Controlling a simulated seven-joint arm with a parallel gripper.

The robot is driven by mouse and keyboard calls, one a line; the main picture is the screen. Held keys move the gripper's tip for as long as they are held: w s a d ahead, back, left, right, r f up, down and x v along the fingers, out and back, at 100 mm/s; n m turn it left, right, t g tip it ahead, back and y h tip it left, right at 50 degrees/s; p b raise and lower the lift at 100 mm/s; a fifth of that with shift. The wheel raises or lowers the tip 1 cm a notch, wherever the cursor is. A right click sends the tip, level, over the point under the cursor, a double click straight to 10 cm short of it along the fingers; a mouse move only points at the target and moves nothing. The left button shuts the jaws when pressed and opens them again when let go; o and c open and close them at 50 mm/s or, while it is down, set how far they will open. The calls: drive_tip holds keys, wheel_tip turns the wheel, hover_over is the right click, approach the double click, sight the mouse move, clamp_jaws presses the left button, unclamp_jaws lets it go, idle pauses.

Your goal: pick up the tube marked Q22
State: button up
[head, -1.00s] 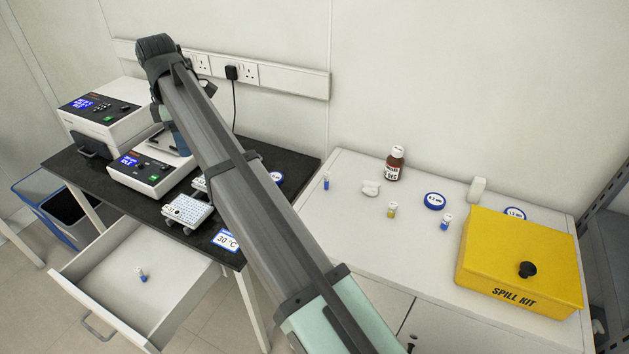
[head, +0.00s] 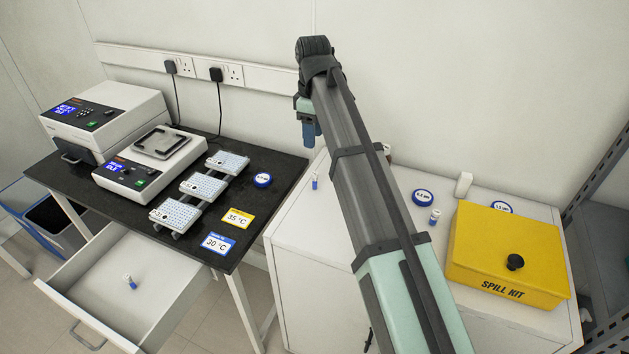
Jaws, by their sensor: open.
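Small clear tubes with blue contents are in the head view; their markings are too small to read, so I cannot tell which is Q22. One tube (head: 315,181) stands at the left end of the white cabinet top. Another tube (head: 434,216) stands near the yellow box. A third tube (head: 130,283) is in the open drawer (head: 92,296). My arm crosses the middle of the view and hides part of the cabinet top. A blue and teal part of my arm hangs near its far end, above the left cabinet tube.
A yellow spill kit (head: 506,254) fills the cabinet's right side. The black bench (head: 190,238) holds several white racks (head: 174,216), temperature cards and two instruments (head: 150,160).

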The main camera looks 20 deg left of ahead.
sight(314, 173)
wheel_tip(314, 173, down, 16)
drive_tip(key=shift+d+r, duration=0.1)
drive_tip(key=shift+w, duration=0.1)
idle(0.8)
clamp_jaws()
idle(0.3)
